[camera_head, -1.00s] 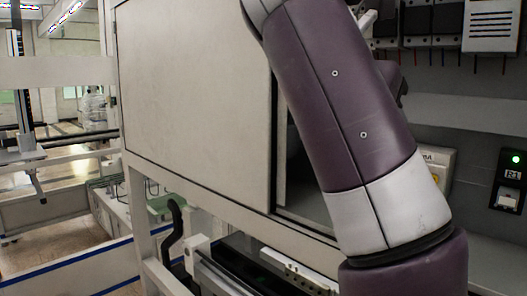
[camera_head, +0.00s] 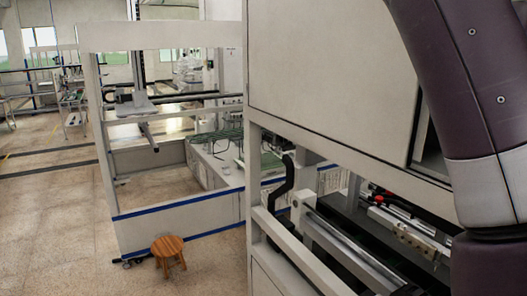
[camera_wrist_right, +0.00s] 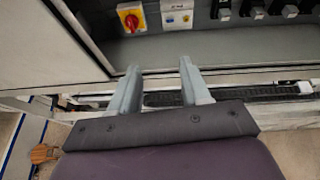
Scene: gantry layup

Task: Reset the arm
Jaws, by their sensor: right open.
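My purple and white arm (camera_head: 478,100) fills the right side of the head view. Its gripper is outside that view. In the right wrist view my right gripper (camera_wrist_right: 158,88) shows two grey fingers spread apart with nothing between them. Past the fingers are the dark edge of the machine and its grey panel (camera_wrist_right: 210,48). My left gripper is in neither view.
A large cream machine cabinet (camera_head: 330,75) with a rail bed below stands close on the right. A red and yellow switch (camera_wrist_right: 131,18) is on the panel. A wooden stool (camera_head: 168,250) stands on open floor (camera_head: 55,220) beside a blue-striped enclosure (camera_head: 185,215).

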